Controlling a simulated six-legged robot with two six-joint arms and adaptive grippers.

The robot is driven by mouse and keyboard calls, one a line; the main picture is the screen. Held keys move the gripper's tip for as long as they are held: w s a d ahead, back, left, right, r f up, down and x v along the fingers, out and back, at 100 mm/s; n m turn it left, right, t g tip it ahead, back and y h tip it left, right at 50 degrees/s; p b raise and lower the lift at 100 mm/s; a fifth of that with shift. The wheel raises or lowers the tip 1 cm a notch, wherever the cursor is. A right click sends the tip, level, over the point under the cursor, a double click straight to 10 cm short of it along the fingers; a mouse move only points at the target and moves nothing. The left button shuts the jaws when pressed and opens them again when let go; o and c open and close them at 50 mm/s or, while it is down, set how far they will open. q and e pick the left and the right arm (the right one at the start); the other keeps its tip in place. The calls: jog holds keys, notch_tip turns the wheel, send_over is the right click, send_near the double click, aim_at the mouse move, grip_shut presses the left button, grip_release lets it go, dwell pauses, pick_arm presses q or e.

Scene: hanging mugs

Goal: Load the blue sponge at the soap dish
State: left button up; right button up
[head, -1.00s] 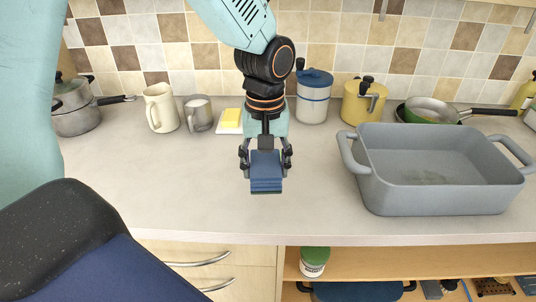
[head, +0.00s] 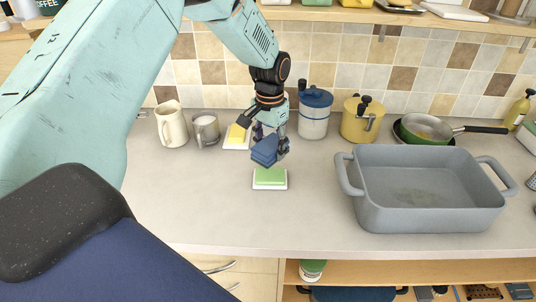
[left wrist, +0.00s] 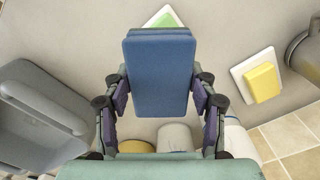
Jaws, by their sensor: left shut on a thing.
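My left gripper (head: 270,144) is shut on the blue sponge (head: 264,152) and holds it tilted above the counter. In the left wrist view, the blue sponge (left wrist: 160,75) fills the space between the fingers of my left gripper (left wrist: 160,95). A white soap dish (head: 270,187) with a green sponge (head: 270,175) on it sits in front of and below the held sponge; the wrist view shows this green sponge (left wrist: 166,18) partly hidden. Another white dish (head: 236,147) holds a yellow sponge (head: 237,134), behind and left. My right gripper is not in view.
A large grey roasting pan (head: 430,215) stands to the right. A cream pitcher (head: 172,125), a grey mug (head: 206,130), a blue-lidded canister (head: 314,120) and a yellow canister (head: 360,125) line the back. The front middle counter (head: 215,215) is clear.

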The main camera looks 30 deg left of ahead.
aim_at(269, 175)
pick_arm(q)
jog(key=shift+m, duration=0.3)
jog(key=shift+s+f+b, duration=0.1)
jog(key=shift+f+b, duration=0.55)
jog(key=shift+f, duration=0.05)
notch_tip(269, 175, down, 5)
jog(key=b, duration=0.4)
jog(key=shift+r, duration=0.1)
jog(key=shift+r, duration=0.1)
jog(key=shift+f+b, duration=0.3)
jog(key=shift+f, duration=0.2)
dwell(0.4)
jog(key=shift+f+p, duration=0.1)
jog(key=shift+p, duration=0.25)
dwell(1.6)
